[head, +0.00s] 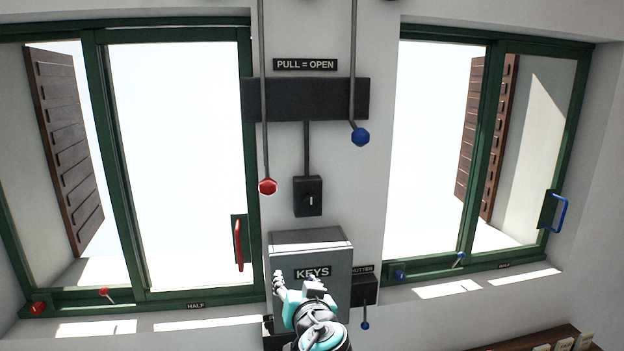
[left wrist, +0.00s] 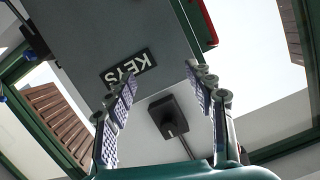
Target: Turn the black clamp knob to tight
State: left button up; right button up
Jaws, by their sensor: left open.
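I cannot make out a black knob marked as a clamp in either view. My left gripper (head: 298,283) is open and empty, in front of the grey cabinet labelled KEYS (head: 310,247). In the left wrist view my left gripper (left wrist: 160,80) has its fingers spread, with the cabinet (left wrist: 120,30) beyond them. A dark part (head: 268,324) beside my arm is mostly hidden. My right gripper is not in view.
Green-framed windows flank the wall, with a red handle (head: 239,243) left and a blue handle (head: 556,211) right. Red (head: 268,186) and blue (head: 360,137) pull knobs hang on rods. A SHUTTER box (head: 364,289) with a blue-tipped lever is right of the cabinet.

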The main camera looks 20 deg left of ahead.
aim_at(311, 205)
pick_arm(q)
jog(key=w+d+r+t+p, duration=0.2)
jog(key=w+r, duration=0.1)
jog(key=r, duration=0.3)
jog(key=w+d+r+t+p, duration=0.1)
jog(key=w+r+p, duration=0.1)
jog(key=r, duration=0.5)
jog(key=x, duration=0.7)
jog(key=shift+w+a, duration=0.2)
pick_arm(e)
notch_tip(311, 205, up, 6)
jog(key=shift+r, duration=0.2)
pick_arm(q)
jog(key=c, duration=1.2)
